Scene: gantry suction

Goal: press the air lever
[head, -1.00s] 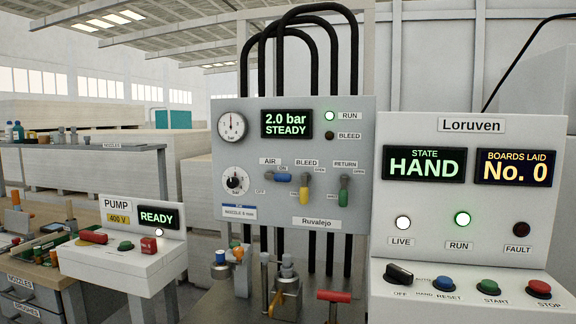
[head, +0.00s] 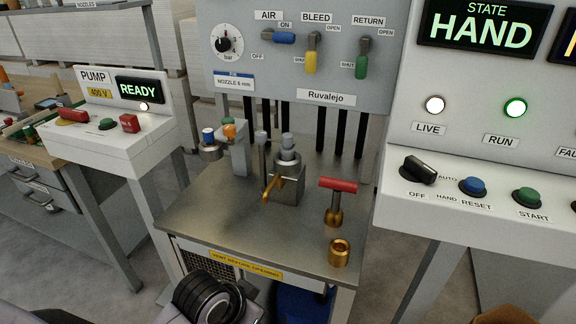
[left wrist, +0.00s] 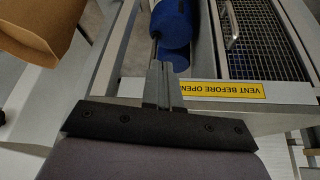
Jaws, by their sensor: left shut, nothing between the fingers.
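The air lever (head: 284,38) has a blue handle and lies level on the grey Ruvalejo panel, pointing right from its pivot. The AIR label is above it, ON at its upper right and OFF at its lower left. My left gripper (left wrist: 163,75) shows in the left wrist view, its two fingers together and empty. It is near the front of the bench, by the yellow vent label (left wrist: 222,89), well below the panel. In the head view, only part of my arm shows at the bottom edge. My right gripper is not in view.
Beside the air lever are the yellow bleed lever (head: 311,60) and the green return lever (head: 361,66). Below, the metal bench (head: 225,218) carries a clamp fixture (head: 287,185), a red T-handle (head: 338,184) and a brass cup (head: 340,252). The Loruven console (head: 480,190) stands right.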

